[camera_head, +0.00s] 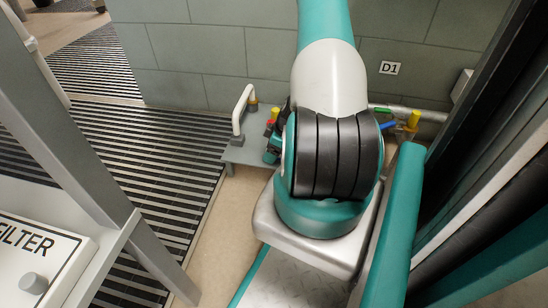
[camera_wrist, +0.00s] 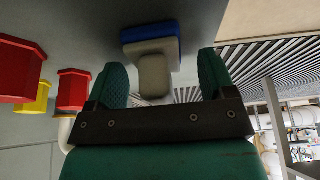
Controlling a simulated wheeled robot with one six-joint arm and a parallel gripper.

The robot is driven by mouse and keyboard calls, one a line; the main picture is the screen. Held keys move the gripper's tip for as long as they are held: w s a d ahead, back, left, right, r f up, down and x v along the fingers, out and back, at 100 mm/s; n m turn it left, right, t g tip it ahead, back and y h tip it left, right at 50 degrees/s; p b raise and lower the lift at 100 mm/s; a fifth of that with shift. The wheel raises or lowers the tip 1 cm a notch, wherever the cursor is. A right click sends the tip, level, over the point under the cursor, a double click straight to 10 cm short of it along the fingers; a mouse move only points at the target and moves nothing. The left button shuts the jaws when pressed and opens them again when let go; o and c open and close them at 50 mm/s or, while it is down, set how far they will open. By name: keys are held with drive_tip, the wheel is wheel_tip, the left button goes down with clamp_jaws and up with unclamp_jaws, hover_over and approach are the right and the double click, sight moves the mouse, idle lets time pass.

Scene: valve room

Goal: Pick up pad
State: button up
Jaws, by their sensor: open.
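A block with a blue layer and a beige-grey body, which may be the pad (camera_wrist: 152,45), shows in the wrist view at the top middle. It appears beyond the fingertips, in line with the gap between them; I cannot tell how far. My gripper (camera_wrist: 162,72) is open, its two teal ribbed fingers apart with nothing seen held between them. In the head view my arm's wrist hides most of the gripper, and I cannot make out the pad there.
A grey ledge (camera_head: 248,154) with a white curved handle (camera_head: 241,108) stands by the tiled wall. Red knobs (camera_wrist: 73,89) and a yellow one (camera_wrist: 36,98) are at the left in the wrist view. Pipes with coloured handles (camera_head: 413,119) run along the wall. Slatted floor grating (camera_head: 150,160) lies left.

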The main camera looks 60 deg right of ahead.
drive_tip(key=shift+f, duration=0.1)
drive_tip(key=shift+c, duration=0.4)
drive_tip(key=c, duration=0.9)
drive_tip(key=shift+c, duration=0.2)
wheel_tip(320, 180, up, 20)
drive_tip(key=p, duration=1.2)
